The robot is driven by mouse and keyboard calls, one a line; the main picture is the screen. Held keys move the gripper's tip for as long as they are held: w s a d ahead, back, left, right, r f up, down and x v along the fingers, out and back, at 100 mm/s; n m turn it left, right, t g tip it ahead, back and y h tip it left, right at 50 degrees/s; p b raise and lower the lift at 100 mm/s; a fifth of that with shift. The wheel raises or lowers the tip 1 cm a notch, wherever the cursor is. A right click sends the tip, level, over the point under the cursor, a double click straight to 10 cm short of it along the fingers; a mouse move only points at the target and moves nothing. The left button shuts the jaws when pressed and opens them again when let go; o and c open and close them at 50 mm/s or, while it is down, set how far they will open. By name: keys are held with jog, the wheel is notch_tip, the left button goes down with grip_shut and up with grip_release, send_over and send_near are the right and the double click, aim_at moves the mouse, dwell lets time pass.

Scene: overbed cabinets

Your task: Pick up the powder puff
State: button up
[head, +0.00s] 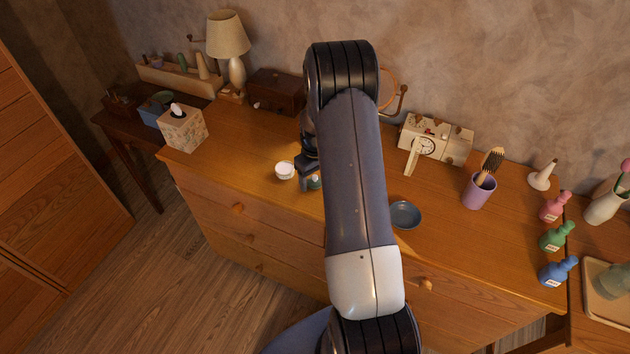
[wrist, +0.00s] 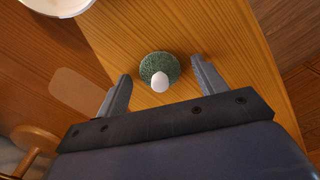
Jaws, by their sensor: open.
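The powder puff (wrist: 159,69) is a round, dark green, speckled pad with a white knob. In the wrist view it rests on the wooden surface, in line with the gap between my fingertips. A bit of green, seemingly the puff (head: 314,183), shows in the head view beside my gripper, partly hidden by my arm. My gripper (wrist: 161,72) is open and empty, one finger on each side of the puff in the picture. In the head view my gripper (head: 308,174) is low over the dresser top.
A small white round container (head: 285,170) stands just left of my gripper. A blue-grey bowl (head: 405,215) sits right of my arm. The dresser top (head: 235,150) is clear toward the left.

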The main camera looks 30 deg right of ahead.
aim_at(315, 176)
jog(key=c, duration=1)
jog(key=shift+r, duration=0.1)
jog(key=shift+c, duration=0.2)
notch_tip(315, 176, up, 10)
jog(key=shift+f+b, duration=0.1)
jog(key=shift+b, duration=0.75)
jog(key=o, duration=0.4)
jog(key=c, duration=0.3)
jog(key=shift+c, duration=0.2)
